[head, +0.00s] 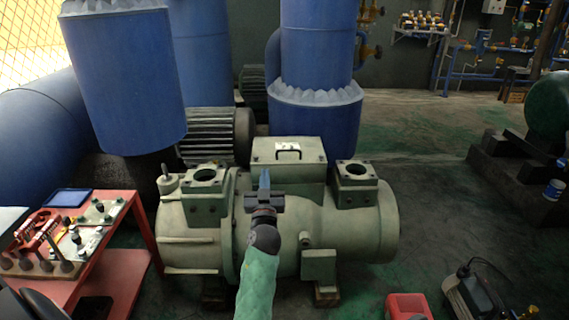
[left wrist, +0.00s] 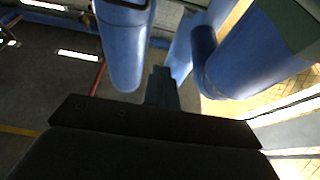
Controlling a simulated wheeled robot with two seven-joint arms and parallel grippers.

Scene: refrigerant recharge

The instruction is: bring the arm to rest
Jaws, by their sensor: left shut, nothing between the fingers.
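My left arm (head: 258,285), in a green sleeve, rises from the bottom middle of the head view. My left gripper (head: 264,178) is held up in front of the pale green compressor (head: 335,225), its fingers together and empty. In the left wrist view the closed fingers (left wrist: 161,86) point toward blue tanks or pipes beyond, with nothing between them. I cannot tell from the head view how far the gripper is from the compressor. My right gripper does not show.
A red cart (head: 125,275) with tools and a blue tablet (head: 68,198) stands at left. Large blue tanks (head: 125,80) rise behind. A dark pump-like device (head: 485,295) and a red box (head: 408,307) sit at the lower right. Open floor (head: 440,220) lies right of the compressor.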

